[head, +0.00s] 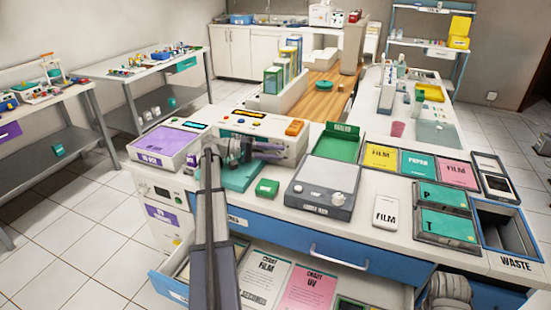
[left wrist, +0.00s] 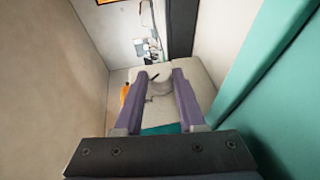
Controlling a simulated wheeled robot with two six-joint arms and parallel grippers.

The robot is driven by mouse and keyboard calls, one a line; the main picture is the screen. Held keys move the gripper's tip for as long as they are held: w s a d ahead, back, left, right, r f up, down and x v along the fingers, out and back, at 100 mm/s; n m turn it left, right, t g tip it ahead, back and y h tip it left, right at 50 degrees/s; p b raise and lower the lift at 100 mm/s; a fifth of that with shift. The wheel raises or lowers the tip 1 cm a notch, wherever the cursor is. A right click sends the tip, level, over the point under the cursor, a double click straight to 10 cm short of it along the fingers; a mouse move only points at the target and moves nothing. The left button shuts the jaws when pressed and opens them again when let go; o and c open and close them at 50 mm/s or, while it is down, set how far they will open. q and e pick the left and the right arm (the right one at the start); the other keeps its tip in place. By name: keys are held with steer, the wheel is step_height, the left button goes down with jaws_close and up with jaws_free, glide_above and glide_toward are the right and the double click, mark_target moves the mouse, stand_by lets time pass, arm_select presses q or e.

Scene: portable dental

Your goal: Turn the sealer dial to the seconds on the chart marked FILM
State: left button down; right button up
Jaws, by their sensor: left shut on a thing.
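The sealer (head: 262,122) is a white box with a dark display and an orange block on top, at the middle back of the counter. My left gripper (head: 268,151) is at its front, shut on the dial. In the left wrist view the pale dial (left wrist: 157,88) sits between the two purple-grey fingers, with a dark pointer mark; the value it points to is unreadable. The FILM chart (head: 264,275) lies in the open drawer, partly behind my left arm; its seconds line is too small to read. A grey part, probably my right arm (head: 447,294), shows at the bottom right; its jaws are unclear.
A pink UV chart (head: 311,288) lies beside the FILM chart. A purple-topped box (head: 163,146) stands left of the sealer, and a grey box with a knob (head: 322,187) stands right. The open drawer (head: 170,287) juts out below the counter. The waste bin (head: 507,233) is at right.

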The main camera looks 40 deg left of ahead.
steer(key=shift+f, duration=0.2)
stand_by(0.3)
arm_select(q)
steer(key=c, duration=0.5)
jaws_free()
